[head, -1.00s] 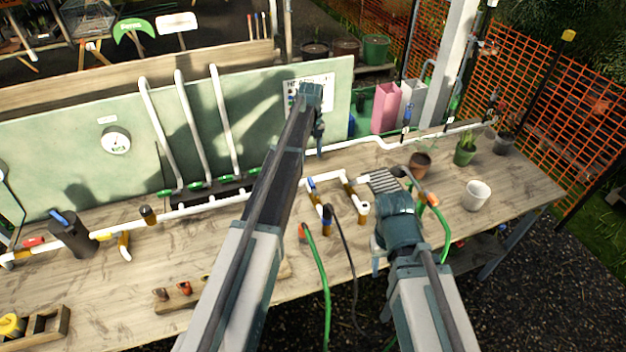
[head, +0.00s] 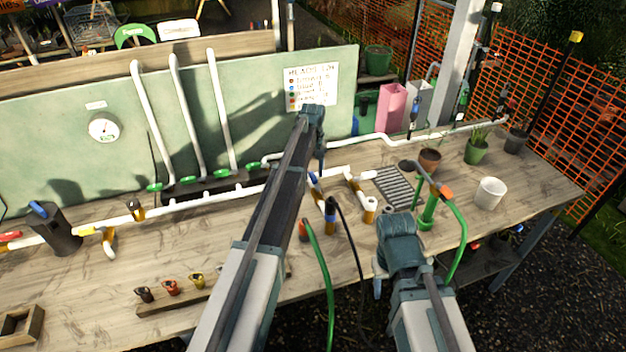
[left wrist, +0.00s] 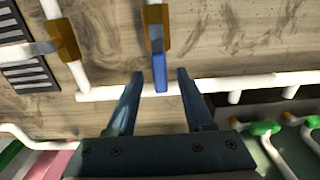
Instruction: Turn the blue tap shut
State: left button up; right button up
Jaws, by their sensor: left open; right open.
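The blue tap has a blue lever (head: 314,179) on a brass body, on a short branch of the white pipe on the bench. In the left wrist view the blue lever (left wrist: 160,74) lies in line with its brass body (left wrist: 155,28) and reaches over the main pipe. My left gripper (left wrist: 160,74) is open, one finger on each side of the lever's end, with gaps on both sides. In the head view my left gripper (head: 319,165) points down just behind the tap. My right gripper (head: 378,288) is empty by the bench's front edge; its fingers are mostly hidden.
A second brass valve (head: 354,184) and a drain grate (head: 395,187) are to the right. A grey canister (head: 58,232) with a blue lever stands far left.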

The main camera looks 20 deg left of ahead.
pick_arm(q)
jog(key=shift+f, duration=0.15)
grip_shut()
dwell(1.4)
